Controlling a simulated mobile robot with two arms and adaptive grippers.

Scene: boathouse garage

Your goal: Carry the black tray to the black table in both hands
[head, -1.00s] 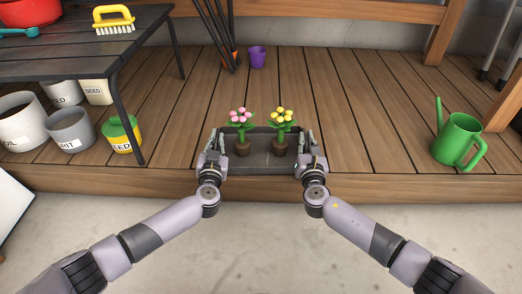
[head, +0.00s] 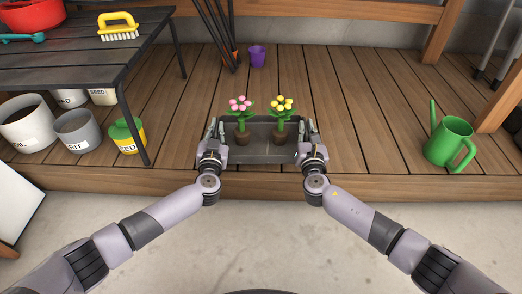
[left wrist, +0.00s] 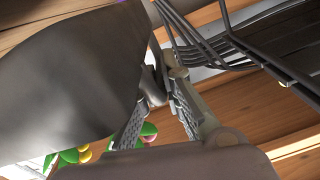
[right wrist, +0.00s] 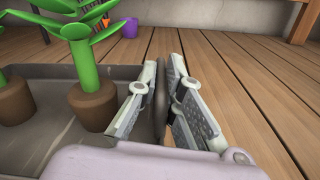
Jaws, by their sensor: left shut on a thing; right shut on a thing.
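The black tray (head: 262,156) is held level in front of me, near the front edge of the wooden deck. It carries two potted plants, one pink-flowered (head: 241,118) and one yellow-flowered (head: 282,117), both upright. My left gripper (head: 214,131) is shut on the tray's left side and my right gripper (head: 307,131) on its right side. The right wrist view shows the fingers (right wrist: 160,105) around the tray's wall (right wrist: 62,72). The black table (head: 62,66) stands at the upper left.
On the table are a yellow brush (head: 118,26) and a red pot (head: 35,14). Several buckets, one being grey (head: 77,133), stand under it. A green watering can (head: 450,142) is at right, a purple pot (head: 257,55) behind. The middle deck is clear.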

